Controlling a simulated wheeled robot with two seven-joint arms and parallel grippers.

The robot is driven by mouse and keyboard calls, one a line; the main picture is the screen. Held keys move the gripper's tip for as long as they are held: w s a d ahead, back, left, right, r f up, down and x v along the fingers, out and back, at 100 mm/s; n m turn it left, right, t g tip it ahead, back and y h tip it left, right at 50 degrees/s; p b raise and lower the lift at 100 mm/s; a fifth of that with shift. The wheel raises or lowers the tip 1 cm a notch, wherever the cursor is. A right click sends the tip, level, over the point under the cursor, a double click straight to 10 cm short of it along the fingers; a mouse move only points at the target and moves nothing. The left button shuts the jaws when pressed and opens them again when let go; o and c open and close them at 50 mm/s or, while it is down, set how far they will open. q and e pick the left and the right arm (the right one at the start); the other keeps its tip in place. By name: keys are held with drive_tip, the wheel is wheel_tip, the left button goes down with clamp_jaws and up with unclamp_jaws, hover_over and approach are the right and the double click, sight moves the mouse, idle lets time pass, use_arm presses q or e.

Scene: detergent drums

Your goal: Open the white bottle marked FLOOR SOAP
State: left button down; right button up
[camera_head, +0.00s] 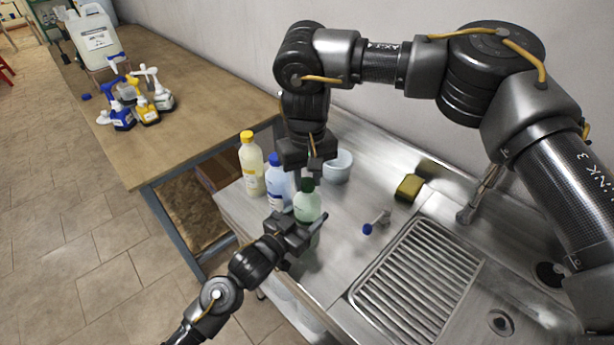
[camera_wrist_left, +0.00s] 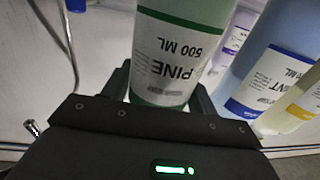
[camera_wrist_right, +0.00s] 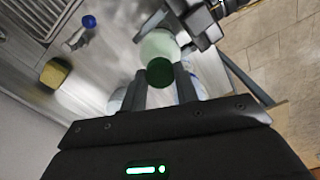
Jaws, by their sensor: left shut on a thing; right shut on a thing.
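No label reading FLOOR SOAP is legible in any view. A pale green-white bottle (camera_head: 307,203) with a dark green cap (camera_head: 307,184) stands upright at the counter's left end; its label (camera_wrist_left: 172,62) reads PINE 500 ML in the left wrist view. My left gripper (camera_head: 305,232) is shut around this bottle's body from the front. My right gripper (camera_head: 314,172) comes down from above and is shut on the green cap, which shows between its fingers in the right wrist view (camera_wrist_right: 160,72). A white jug (camera_head: 93,38) stands on the far wooden table, its label too small to read.
A blue-capped bottle (camera_head: 279,186) and a yellow-capped bottle (camera_head: 252,166) stand close left of the green-capped one. A purple-labelled bottle (camera_wrist_left: 236,38) is partly hidden. Spray bottles (camera_head: 146,108) crowd the table.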

drive_tip(key=n, duration=0.6)
drive_tip(key=shift+c, duration=0.4)
drive_tip(key=n, duration=1.4)
drive_tip(key=shift+n, duration=0.3)
drive_tip(key=n, duration=0.7)
drive_tip(key=shift+r, duration=0.1)
drive_tip(key=n, duration=0.7)
drive_tip(key=shift+n, duration=0.3)
drive_tip(key=n, duration=1.2)
drive_tip(key=shift+r+n, duration=0.1)
drive_tip(key=shift+n, duration=0.3)
drive_tip(key=n, duration=0.6)
drive_tip(key=shift+w, duration=0.1)
